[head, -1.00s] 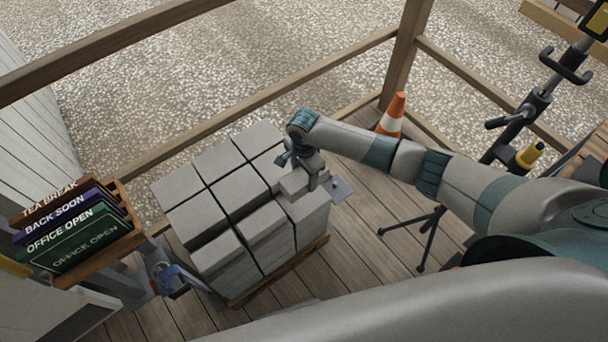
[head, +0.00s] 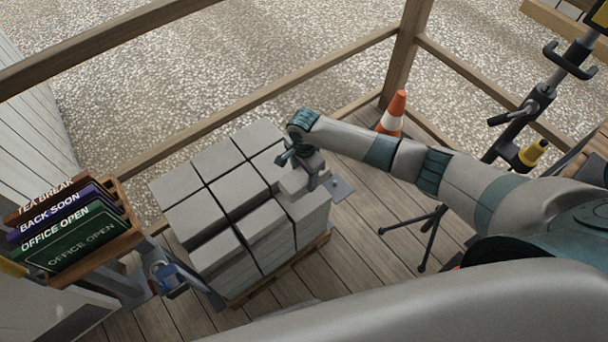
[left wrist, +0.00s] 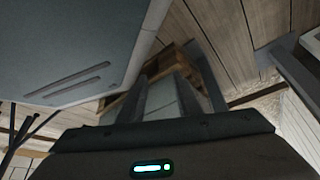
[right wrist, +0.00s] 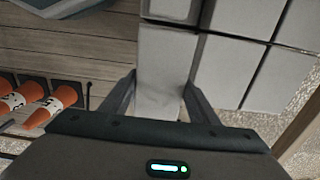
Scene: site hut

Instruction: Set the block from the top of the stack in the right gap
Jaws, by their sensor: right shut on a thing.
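The stack of pale grey blocks (head: 185,179) stands on a wooden pallet in the middle of the head view, with dark seams between its top blocks. My right gripper (head: 308,182) is at the stack's right side, pointing down and shut on a grey block (right wrist: 162,95), which shows between its fingers in the right wrist view. In the head view the gripper partly covers this block and the stack's right end, where I cannot make out the right gap or tell whether the block is seated. My left gripper (left wrist: 178,90) shows open and empty in the left wrist view.
A sign rack (head: 128,203) is at the left. An orange cone (head: 394,112) and a black tripod (head: 432,240) stand right of the stack. Wooden rails (head: 250,105) run behind it. Bare deck boards (head: 360,240) lie to its right.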

